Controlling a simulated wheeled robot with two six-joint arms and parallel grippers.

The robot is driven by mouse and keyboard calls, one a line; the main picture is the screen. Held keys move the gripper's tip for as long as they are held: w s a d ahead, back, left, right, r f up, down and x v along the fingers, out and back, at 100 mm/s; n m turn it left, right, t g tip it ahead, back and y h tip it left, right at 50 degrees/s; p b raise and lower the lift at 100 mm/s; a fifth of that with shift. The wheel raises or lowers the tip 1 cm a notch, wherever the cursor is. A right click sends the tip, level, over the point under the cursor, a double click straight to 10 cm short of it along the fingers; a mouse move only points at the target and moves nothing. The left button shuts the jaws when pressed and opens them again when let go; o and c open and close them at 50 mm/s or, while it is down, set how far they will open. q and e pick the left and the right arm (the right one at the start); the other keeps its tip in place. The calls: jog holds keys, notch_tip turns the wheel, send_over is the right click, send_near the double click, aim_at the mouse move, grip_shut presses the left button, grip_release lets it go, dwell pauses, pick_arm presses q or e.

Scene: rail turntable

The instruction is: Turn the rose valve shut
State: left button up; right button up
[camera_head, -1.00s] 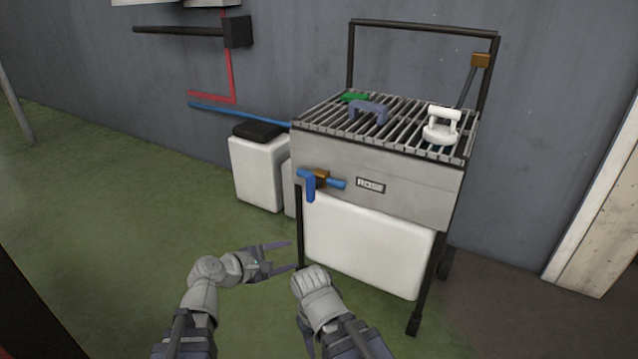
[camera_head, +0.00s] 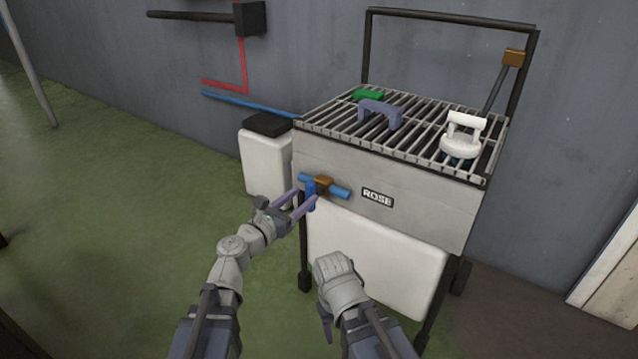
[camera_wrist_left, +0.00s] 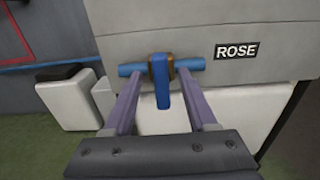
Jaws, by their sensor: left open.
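The rose valve has a brass body (camera_head: 324,186) on a blue pipe (camera_head: 341,192) across the front of the grey sink cart, left of the ROSE label (camera_head: 377,198). Its blue lever handle (camera_wrist_left: 162,85) hangs straight down, across the pipe, in the left wrist view. My left gripper (camera_head: 305,200) is open, with one finger on each side of the handle; I cannot tell whether they touch it. The fingers (camera_wrist_left: 162,104) also show in the left wrist view and partly hide the handle in the head view. My right arm's hand (camera_head: 338,280) is low in front of the cart; its fingers are mostly hidden.
The cart's grate (camera_head: 420,127) holds a green block (camera_head: 368,94), a purple-grey handle (camera_head: 380,112) and a white handled piece (camera_head: 461,138). A white tank (camera_head: 372,258) sits under the cart. A white container with black lid (camera_head: 268,124) stands behind left. Green floor at left is clear.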

pick_arm(q)
jog(key=x, duration=0.7)
jog(key=shift+w+d, duration=0.15)
grip_shut()
dwell(0.4)
